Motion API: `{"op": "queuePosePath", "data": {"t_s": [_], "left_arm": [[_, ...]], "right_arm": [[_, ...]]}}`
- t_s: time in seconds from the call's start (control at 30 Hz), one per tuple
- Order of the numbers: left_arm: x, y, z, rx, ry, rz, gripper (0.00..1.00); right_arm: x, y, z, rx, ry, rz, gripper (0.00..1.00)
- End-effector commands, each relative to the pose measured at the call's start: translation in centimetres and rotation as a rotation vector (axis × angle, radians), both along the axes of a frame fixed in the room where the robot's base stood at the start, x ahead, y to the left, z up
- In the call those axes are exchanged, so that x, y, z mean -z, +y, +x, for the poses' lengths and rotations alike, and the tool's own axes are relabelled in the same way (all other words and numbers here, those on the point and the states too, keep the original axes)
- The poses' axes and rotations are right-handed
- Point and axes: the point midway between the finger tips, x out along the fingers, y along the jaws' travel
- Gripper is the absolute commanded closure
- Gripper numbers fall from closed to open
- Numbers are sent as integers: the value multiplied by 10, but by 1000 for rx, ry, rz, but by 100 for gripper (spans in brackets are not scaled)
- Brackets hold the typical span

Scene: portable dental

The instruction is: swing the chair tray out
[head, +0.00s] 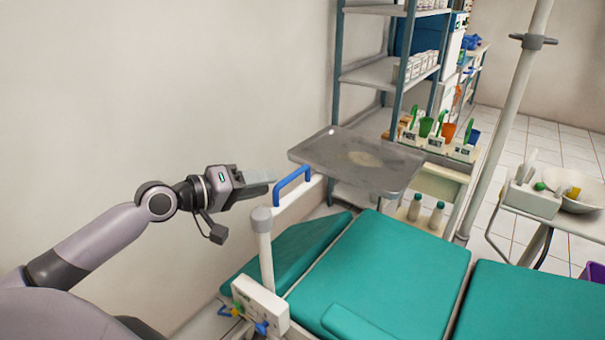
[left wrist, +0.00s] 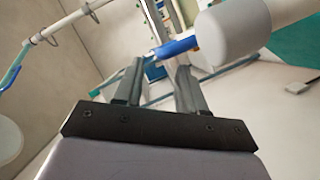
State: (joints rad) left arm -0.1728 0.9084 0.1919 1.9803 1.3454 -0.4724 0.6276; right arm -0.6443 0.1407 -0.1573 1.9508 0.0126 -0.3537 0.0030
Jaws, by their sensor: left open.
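The chair tray (head: 318,151) is a flat grey metal plate, out over the far side of the green dental chair (head: 385,262). A blue handle (head: 292,183) sits on the white tray arm (head: 299,203), which joins a pale post (head: 263,240) at the chair's side. My left gripper (head: 270,177) is open and empty, its fingertips close to the handle's left end. In the left wrist view the gripper (left wrist: 160,75) points toward the blue handle (left wrist: 178,46), which shows just past the fingertips. I cannot tell whether they touch it. My right gripper is out of view.
A shelf rack (head: 385,75) with white boxes stands behind the tray. A pale pole (head: 503,130) rises right of it. A side stand with a bowl (head: 578,187) is at the right. A white control box (head: 260,303) is below the post. The wall is at the left.

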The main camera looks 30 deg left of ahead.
Motion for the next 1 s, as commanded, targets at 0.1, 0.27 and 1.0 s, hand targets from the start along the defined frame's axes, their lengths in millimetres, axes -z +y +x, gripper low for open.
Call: {"op": "queuePosePath", "data": {"t_s": [0.1,0.27,1.0], "left_arm": [[1,-1,2,-1,0,-1,60],[2,-4,12,-2,-2,-2,60],[16,-27,64,-1,1,0,60]], "right_arm": [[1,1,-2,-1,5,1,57],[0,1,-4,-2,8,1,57],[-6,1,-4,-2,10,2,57]]}}
